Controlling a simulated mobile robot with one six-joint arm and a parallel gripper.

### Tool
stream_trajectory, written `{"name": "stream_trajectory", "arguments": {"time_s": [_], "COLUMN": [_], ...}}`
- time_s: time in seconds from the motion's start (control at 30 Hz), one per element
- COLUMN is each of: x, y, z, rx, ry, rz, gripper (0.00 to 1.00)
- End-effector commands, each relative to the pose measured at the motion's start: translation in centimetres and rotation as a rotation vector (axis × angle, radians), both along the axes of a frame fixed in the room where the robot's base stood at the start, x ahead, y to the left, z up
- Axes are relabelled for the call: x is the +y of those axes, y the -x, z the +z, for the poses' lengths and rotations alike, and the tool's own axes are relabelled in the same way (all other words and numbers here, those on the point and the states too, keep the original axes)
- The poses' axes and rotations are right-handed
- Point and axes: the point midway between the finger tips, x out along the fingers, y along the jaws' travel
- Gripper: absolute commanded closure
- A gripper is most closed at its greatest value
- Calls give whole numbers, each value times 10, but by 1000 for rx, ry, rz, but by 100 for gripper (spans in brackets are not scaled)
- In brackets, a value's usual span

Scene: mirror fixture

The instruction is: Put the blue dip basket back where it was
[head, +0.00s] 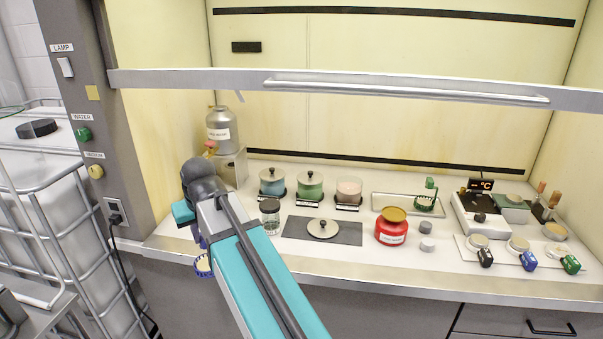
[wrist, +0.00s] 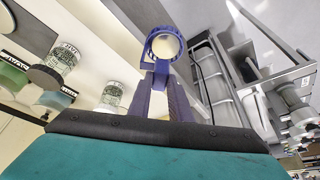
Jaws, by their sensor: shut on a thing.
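The blue dip basket (wrist: 150,47) is a blue ring frame with a pale round disc in it, held between the fingers of my gripper (wrist: 160,84) in the wrist view. In the head view the basket (head: 203,266) hangs below my gripper (head: 200,242), at the left, around the counter's front edge. My gripper is shut on it; the grip is partly hidden by my arm. A pale tray (head: 382,208) at the back right of the counter holds a green dip basket (head: 427,203) at its right end; its left part is bare.
Lidded blue (head: 272,183) and green (head: 309,187) jars and an open pink jar (head: 348,192) stand at the back. A lid (head: 323,229) lies on a dark mat (head: 348,237). A red jar (head: 391,231) stands right of it. The sash rail (head: 350,85) crosses above.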

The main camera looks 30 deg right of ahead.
Motion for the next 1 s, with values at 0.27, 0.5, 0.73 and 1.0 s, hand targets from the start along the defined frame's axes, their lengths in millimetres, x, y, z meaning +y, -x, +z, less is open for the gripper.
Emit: {"name": "stream_trajectory", "arguments": {"time_s": [0.27, 0.5, 0.73, 1.0], "x": [-1, -1, -1, -2], "y": [27, 44, 46, 46], "z": [-4, -10, -13, -13], "rx": [3, 3, 3, 3], "ry": [0, 0, 0, 0], "rz": [-1, -1, -2, -2], "gripper": [100, 100, 100, 100]}}
